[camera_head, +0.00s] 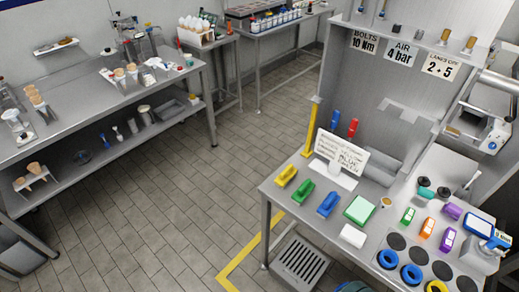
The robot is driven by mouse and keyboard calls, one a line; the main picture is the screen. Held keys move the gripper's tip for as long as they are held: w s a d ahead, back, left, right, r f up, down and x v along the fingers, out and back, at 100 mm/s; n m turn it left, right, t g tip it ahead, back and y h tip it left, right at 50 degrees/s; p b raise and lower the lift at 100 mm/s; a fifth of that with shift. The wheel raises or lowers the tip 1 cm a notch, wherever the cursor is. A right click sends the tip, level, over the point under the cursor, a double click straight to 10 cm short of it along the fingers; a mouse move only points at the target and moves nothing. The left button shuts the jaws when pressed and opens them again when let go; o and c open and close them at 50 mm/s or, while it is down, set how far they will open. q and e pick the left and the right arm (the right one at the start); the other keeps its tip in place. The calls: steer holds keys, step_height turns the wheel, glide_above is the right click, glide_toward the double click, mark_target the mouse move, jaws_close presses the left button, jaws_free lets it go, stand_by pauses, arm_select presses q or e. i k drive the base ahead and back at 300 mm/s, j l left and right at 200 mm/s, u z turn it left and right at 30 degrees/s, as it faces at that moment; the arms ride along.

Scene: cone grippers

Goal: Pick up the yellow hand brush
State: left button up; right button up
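The yellow hand brush (286,175) lies near the left corner of the metal table (283,204) on the right side of the view. It is the leftmost in a row with a green brush-like block (303,190) and a blue one (327,204). There are small gaps between them, and nothing covers the yellow one. Neither of my grippers shows in the head view, so nothing is seen touching the brush.
A white sign (342,155) stands behind the row. A green block (359,209) and a white block (352,236) lie to its right. Tiled floor to the left is clear.

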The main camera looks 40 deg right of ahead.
mark_target(282, 180)
steer(key=i, duration=2.25)
steer(key=i+z, duration=0.1)
steer(key=z, duration=0.4)
steer(key=i+z, duration=0.15)
steer(key=z, duration=0.3)
steer(key=j+z, duration=0.15)
steer(key=z, duration=0.35)
steer(key=i+j+z, duration=0.15)
steer(key=z, duration=0.35)
